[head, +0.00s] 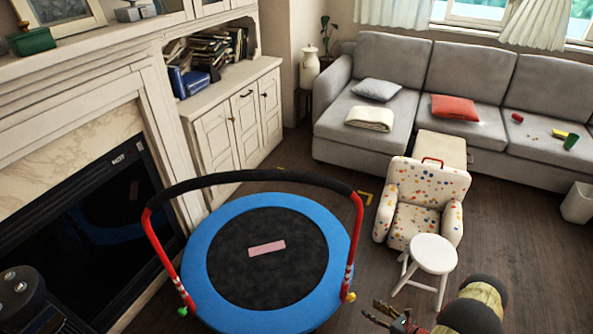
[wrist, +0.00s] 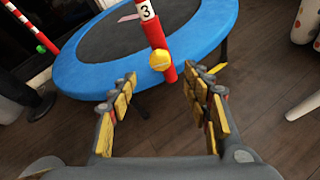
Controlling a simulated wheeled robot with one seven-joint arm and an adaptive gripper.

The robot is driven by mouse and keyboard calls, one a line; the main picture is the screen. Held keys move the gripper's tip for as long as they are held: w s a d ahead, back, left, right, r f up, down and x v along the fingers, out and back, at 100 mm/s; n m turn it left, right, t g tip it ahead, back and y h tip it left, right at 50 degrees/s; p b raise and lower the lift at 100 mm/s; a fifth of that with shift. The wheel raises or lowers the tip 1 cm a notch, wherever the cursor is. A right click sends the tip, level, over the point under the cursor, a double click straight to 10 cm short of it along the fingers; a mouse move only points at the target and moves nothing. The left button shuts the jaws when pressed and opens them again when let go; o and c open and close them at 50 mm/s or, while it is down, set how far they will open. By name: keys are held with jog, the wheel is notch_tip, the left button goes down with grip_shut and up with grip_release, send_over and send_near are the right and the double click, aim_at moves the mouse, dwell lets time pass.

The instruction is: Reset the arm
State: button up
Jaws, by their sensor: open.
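My gripper (head: 392,318) is at the bottom of the head view, right of the trampoline and in front of the white stool. In the wrist view my gripper (wrist: 160,80) has its two yellow-padded fingers spread apart, with nothing held between them. Beyond the fingers are the blue rim of the trampoline (wrist: 85,78) and its red handle post (wrist: 155,38), marked with a 3 and fitted with a yellow ball. I cannot tell how far the post is from the fingertips. My arm (head: 475,305) reaches in from the lower right.
The trampoline (head: 222,240) fills the middle floor. A white stool (head: 433,253) and a dotted child's armchair (head: 415,205) stand close to my arm. A fireplace (head: 100,215) is on the left, a grey sofa (head: 345,120) at the back.

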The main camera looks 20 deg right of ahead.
jog(key=s+a+r+n+g+y, duration=0.3)
jog(key=s+a+n+y, duration=0.15)
jog(key=a, duration=0.55)
jog(key=s+a+r+n+g+h+p, duration=0.15)
jog(key=r+n+g, duration=0.4)
jog(key=r, duration=0.85)
jog(key=w+a+r+n+g+h+p, duration=0.1)
jog(key=a+r+n+g, duration=0.15)
jog(key=r+n, duration=0.85)
jog(key=s+a+r+n+g+h+p, duration=0.1)
jog(key=a+r+n+g, duration=0.25)
jog(key=r, duration=1.35)
jog(key=s+a+r+n+t+h+p, duration=0.1)
jog(key=a+r, duration=0.4)
jog(key=r, duration=0.5)
jog(key=s+a+r+n+t+h+p, duration=0.1)
jog(key=a+r+n+t+h, duration=0.1)
jog(key=a+r+n, duration=0.4)
jog(key=s+a+r+n+t+h+p, duration=0.1)
jog(key=a+r+n+t, duration=0.3)
jog(key=r, duration=1)
jog(key=shift+a+h+p, duration=0.3)
jog(key=shift+a+h, duration=0.3)
jog(key=shift+a, duration=0.5)
